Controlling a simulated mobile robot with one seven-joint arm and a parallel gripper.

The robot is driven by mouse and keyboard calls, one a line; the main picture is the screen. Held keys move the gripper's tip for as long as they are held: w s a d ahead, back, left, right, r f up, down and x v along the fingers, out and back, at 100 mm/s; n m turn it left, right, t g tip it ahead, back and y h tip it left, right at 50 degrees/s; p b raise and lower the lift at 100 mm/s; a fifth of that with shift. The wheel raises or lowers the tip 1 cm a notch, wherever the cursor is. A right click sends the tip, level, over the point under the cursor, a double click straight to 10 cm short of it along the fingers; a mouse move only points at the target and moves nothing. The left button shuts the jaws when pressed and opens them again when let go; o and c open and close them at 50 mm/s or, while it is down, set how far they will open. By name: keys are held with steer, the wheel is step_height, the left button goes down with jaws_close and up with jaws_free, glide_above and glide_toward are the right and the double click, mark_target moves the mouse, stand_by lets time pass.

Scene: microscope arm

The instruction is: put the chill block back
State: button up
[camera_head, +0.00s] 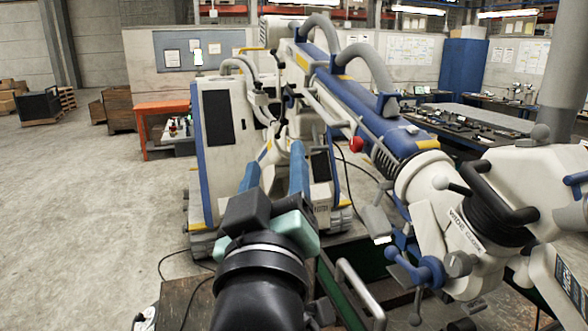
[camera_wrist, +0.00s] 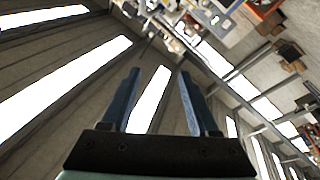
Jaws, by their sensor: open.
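I cannot make out a chill block in either view. My gripper (camera_head: 273,165) is in front of the white and blue microscope stand (camera_head: 222,125), its two blue fingers spread apart and pointing up and away. In the wrist view my gripper (camera_wrist: 160,75) is open with nothing between the fingers. That view faces the ceiling lights and beams, tilted. The stand's thick blue and white boom (camera_head: 345,100) reaches right to a white microscope head (camera_head: 470,225) with black knobs and handles. Part of the stand is hidden behind my gripper and arm.
An orange table (camera_head: 160,108) with small items stands left of the stand. A grey bench (camera_head: 470,120) with parts is behind the boom. A metal handle (camera_head: 362,290) is close at the front right, and cables lie on the floor. Open concrete floor (camera_head: 85,200) lies at left.

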steer(key=s+d+r+m+t, duration=0.2)
steer(key=s+r+m+t, duration=0.3)
steer(key=s+r, duration=0.7)
step_height(320, 180, up, 4)
steer(key=shift+s+f+m+t, duration=0.15)
steer(key=shift+s+m+t, duration=0.15)
steer(key=shift+t, duration=0.6)
steer(key=shift+d, duration=0.1)
